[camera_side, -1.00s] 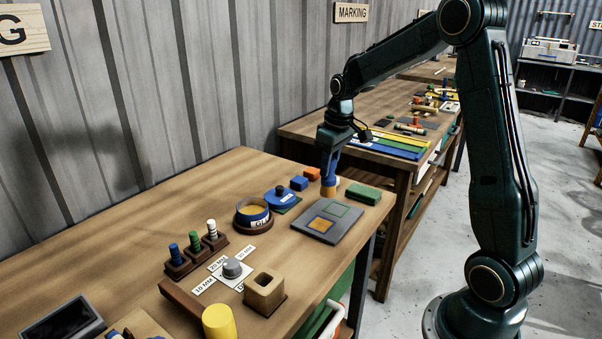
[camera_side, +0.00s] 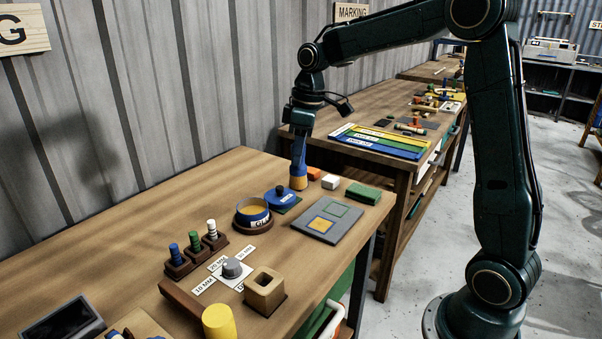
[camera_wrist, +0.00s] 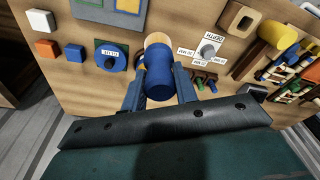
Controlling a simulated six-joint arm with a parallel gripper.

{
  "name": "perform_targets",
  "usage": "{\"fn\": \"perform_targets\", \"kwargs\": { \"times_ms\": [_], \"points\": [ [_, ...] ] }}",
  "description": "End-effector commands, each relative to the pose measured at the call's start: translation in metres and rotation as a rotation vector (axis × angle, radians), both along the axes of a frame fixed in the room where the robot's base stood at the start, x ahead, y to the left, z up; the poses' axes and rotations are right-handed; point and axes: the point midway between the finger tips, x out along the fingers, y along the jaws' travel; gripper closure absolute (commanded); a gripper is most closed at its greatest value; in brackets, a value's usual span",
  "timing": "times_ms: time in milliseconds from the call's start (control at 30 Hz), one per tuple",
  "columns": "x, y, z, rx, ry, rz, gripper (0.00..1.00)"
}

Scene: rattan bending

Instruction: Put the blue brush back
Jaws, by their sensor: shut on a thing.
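The blue brush (camera_side: 298,171), with a tan lower end, is upright in my gripper (camera_side: 300,145), which is shut on it. In the wrist view the brush (camera_wrist: 159,78) shows between the two fingers (camera_wrist: 158,92). In the side view its tan end is just behind a blue lidded item (camera_side: 281,198); I cannot tell whether it touches the bench. A wooden block with a square hole (camera_side: 265,293) stands nearer the camera.
Orange (camera_side: 313,174), white (camera_side: 331,182) and green (camera_side: 363,193) blocks stand to the right; a blue block (camera_wrist: 74,53) shows in the wrist view. A grey plate (camera_side: 328,225) lies in front. Three coloured pegs (camera_side: 195,247) and a knob (camera_side: 232,268) are left. The back-left bench is clear.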

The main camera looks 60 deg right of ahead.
Motion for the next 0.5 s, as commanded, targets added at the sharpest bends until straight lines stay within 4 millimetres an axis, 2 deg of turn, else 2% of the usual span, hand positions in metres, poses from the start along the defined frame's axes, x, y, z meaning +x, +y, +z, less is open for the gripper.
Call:
{"fn": "perform_targets", "kwargs": {
  "times_ms": [100,200,333,500],
  "points": [
    [0.0,0.028,0.02,-0.005,-0.005,0.138,0.94],
    [-0.002,0.043,0.032,-0.011,-0.004,0.224,0.94],
    [-0.004,0.054,0.04,-0.015,-0.003,0.285,0.94],
    [-0.004,0.056,0.041,-0.015,-0.002,0.301,0.94]
  ]
}}
